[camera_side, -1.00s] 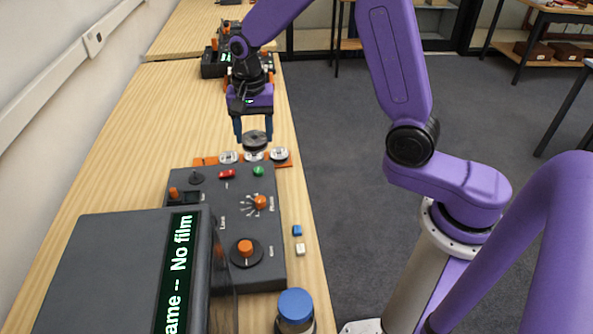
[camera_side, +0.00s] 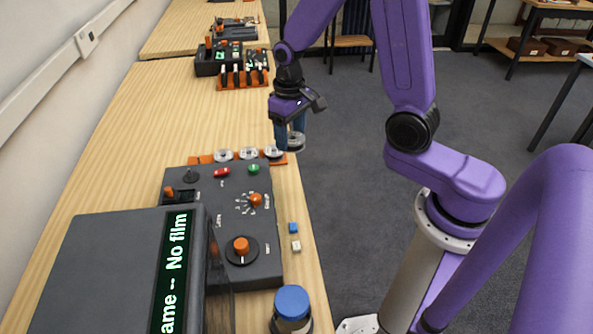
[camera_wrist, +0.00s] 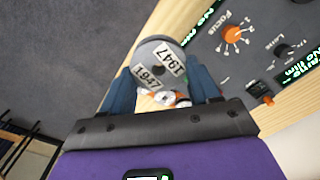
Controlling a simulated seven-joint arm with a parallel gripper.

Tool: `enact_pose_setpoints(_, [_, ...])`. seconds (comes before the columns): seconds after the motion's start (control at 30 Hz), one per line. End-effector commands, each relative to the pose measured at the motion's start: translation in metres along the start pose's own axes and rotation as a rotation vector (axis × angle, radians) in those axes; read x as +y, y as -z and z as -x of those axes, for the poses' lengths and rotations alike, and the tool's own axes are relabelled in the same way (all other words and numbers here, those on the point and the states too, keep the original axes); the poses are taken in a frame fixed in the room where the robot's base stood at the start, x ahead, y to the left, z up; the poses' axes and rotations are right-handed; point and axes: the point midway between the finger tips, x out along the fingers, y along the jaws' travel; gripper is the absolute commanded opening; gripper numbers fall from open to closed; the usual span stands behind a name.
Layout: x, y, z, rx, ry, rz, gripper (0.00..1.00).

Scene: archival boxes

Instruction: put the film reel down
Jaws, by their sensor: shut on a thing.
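The film reel (camera_wrist: 153,58) is a grey disc with two white "1947" labels on its face in the wrist view. My gripper (camera_wrist: 163,78) is shut on it, with a blue finger at each side. In the side view my gripper (camera_side: 289,137) is tilted, with the reel (camera_side: 296,142) at its fingertips near the table's right edge.
The rack holds white-topped discs, such as one at its left (camera_side: 223,155). A dark control console (camera_side: 215,245) with orange knobs fills the near table. A blue-capped jar (camera_side: 292,305) stands at the near edge. Grey floor (camera_side: 350,220) lies beyond the table's right edge.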

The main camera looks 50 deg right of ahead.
Motion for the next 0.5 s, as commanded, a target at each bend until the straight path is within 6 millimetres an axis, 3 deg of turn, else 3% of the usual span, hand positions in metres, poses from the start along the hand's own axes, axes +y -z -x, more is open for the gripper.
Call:
enact_pose_setpoints(0.23, [0.0, -0.018, -0.02, 0.0, 0.0, -0.001, 0.3])
enact_pose_setpoints(0.5, [-0.01, -0.006, -0.016, 0.003, 0.0, -0.116, 0.3])
